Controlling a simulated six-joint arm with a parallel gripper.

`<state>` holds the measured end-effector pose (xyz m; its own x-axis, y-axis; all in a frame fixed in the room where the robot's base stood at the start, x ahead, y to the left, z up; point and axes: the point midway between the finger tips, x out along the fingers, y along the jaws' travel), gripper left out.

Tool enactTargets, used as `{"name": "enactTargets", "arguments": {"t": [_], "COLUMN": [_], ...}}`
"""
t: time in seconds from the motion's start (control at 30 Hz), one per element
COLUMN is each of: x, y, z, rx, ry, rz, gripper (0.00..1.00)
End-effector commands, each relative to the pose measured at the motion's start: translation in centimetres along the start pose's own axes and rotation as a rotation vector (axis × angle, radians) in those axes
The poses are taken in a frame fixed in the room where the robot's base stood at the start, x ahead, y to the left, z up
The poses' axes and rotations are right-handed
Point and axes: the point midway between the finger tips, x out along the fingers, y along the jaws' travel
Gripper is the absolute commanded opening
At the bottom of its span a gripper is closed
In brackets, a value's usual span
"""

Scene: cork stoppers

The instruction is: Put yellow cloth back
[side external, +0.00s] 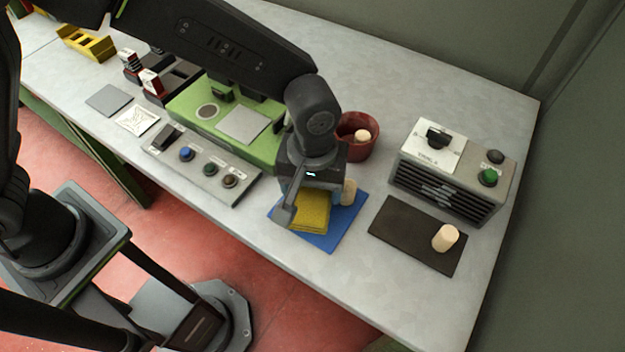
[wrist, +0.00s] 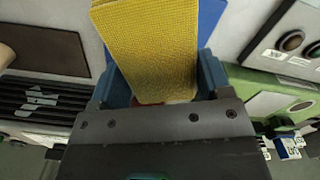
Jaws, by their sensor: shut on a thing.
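The yellow cloth (side external: 314,213) is a folded square with a coarse weave, over the blue mat (side external: 346,229). In the wrist view, the cloth (wrist: 155,40) fills the space between the fingers of my gripper (wrist: 166,82), with some blue mat (wrist: 211,18) showing beside it. My gripper (side external: 305,203) points down and is shut on the cloth. One finger shows at the cloth's left side; the other is mostly hidden in the side view. I cannot tell whether the cloth touches the mat or hangs just above it.
A cork stopper (side external: 348,192) stands close to my gripper at the mat's right. Another cork (side external: 445,238) is on the dark mat (side external: 400,232), and one is in the red bowl (side external: 349,150). A black-grilled box (side external: 448,185), button panel (side external: 205,165) and green machine (side external: 187,108) stand around.

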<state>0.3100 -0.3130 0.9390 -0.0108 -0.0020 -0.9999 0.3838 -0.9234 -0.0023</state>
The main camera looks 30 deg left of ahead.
Motion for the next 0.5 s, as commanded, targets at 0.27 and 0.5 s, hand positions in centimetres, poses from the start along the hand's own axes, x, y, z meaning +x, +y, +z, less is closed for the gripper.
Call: {"name": "enactTargets", "arguments": {"t": [0.27,0.5], "x": [0.05,0.04], "y": [0.00,0.00], "z": [0.00,0.00], "rx": [0.000,0.000], "ry": [0.000,0.000], "rz": [0.000,0.000], "gripper": [0.87,0.97]}}
